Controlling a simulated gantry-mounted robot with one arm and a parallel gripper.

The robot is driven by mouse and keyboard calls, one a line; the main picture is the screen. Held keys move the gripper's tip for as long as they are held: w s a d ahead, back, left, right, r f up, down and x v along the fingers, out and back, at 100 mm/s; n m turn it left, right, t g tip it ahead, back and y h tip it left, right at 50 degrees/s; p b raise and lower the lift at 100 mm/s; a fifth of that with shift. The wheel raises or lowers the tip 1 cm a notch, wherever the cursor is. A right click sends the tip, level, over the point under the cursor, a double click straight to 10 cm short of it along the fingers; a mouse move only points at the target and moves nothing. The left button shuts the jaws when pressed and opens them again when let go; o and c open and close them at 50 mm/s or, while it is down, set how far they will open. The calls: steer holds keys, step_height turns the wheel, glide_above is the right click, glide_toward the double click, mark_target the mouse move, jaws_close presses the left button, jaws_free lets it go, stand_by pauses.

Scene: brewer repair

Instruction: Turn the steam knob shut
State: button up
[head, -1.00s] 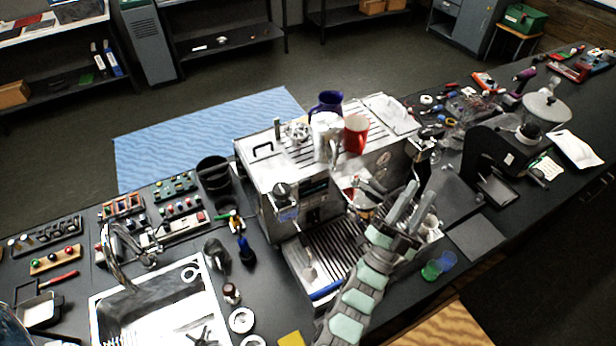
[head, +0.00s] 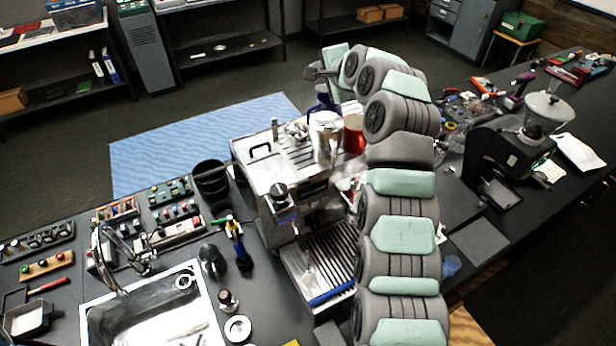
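The silver espresso machine (head: 262,165) stands in the middle of the counter. A round black knob (head: 279,191) sits at the upper left corner of its front; I cannot tell from its look whether it is the steam knob or how far it is turned. The right part of the machine's front, with anything mounted there, is hidden behind my arm. My arm rises in front of the machine and bends left at the top. My gripper (head: 313,72) is small, high above the back of the machine and apart from the knob; its finger opening is unclear.
A metal pitcher (head: 325,135), a red mug (head: 353,134) and a partly hidden blue mug stand on the machine's top. A sink (head: 150,312) lies at the left front, and a black grinder (head: 500,150) stands on the right. A blue mat (head: 190,140) covers floor behind.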

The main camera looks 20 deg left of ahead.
steer(key=s+f+g+h, duration=0.2)
steer(key=s+g, duration=0.1)
steer(key=s, duration=0.5)
steer(key=g+h+b, duration=0.1)
steer(key=g+h, duration=0.3)
glide_toward(307, 180)
steer(key=shift+b+x, duration=0.9)
steer(key=shift+x, duration=3.15)
steer(key=shift+c, duration=0.5)
jaws_close()
steer(key=shift+r, duration=0.1)
